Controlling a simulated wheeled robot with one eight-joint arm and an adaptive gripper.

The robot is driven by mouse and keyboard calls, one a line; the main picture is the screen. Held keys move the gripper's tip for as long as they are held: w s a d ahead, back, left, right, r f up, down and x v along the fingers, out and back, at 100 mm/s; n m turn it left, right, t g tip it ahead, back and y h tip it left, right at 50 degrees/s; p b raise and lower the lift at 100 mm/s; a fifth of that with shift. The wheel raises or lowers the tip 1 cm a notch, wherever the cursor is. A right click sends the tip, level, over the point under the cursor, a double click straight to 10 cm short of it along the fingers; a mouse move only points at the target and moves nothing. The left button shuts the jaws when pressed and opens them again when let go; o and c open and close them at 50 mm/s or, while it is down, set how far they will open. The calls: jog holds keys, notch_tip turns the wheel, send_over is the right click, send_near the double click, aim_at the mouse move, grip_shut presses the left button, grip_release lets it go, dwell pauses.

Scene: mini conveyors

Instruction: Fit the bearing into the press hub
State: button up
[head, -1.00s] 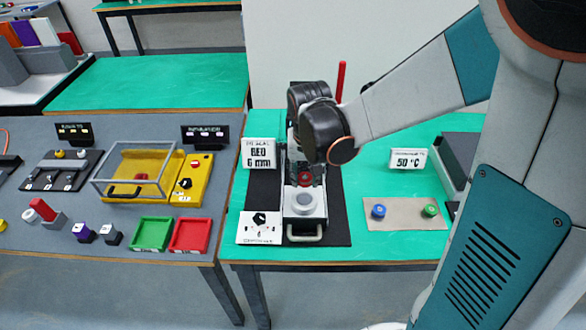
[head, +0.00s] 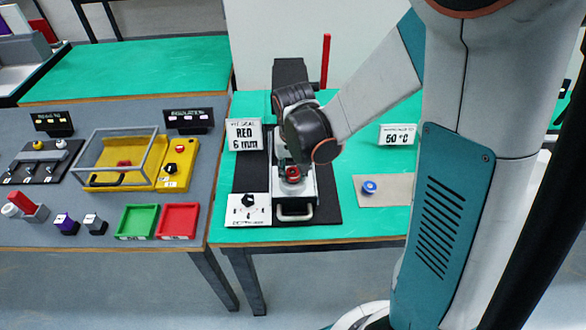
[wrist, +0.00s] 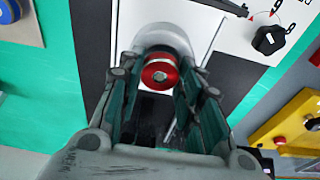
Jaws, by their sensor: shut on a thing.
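A red bearing (head: 293,174) with a silver centre is at the fingertips of my gripper (head: 292,168), low over the press. In the wrist view, the fingers of my gripper (wrist: 161,75) stand on both sides of the red bearing (wrist: 161,73) and are shut on it. The grey round press hub (wrist: 166,36) shows right behind and around the bearing's edge. The bearing is at the hub, but I cannot tell how deep it sits. In the head view my gripper and the bearing hide most of the hub. The press (head: 308,203) has a pale body with a front handle.
A sign (head: 244,134) reads RED 6 mm. A white panel (head: 249,208) with a black knob is left of the press. A blue bearing (head: 369,187) lies on a beige pad (head: 385,199) at the right. Green and red trays (head: 178,220) are on the left table.

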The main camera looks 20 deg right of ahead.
jog(key=shift+s+f+b, duration=0.1)
jog(key=shift+f+b, duration=0.3)
jog(key=shift+f, duration=0.05)
jog(key=o, duration=1.2)
jog(key=shift+r+p, duration=0.5)
notch_tip(320, 180, up, 12)
jog(key=s+p, duration=0.2)
jog(key=p, duration=0.3)
jog(key=shift+s+r+n+t+y, duration=0.1)
jog(key=shift+s+r+n+t, duration=0.65)
jog(key=shift+s+r, duration=1.15)
jog(key=shift+s+r+n+t+y, duration=0.1)
jog(key=shift+s+r+n+t, duration=0.35)
jog(key=shift+s+r+t, duration=1.35)
jog(key=shift+s+r+n+t+y, duration=0.15)
jog(key=shift+s+r+n, duration=0.45)
jog(key=shift+s+r, duration=1.4)
jog(key=shift+s+f, duration=0.6)
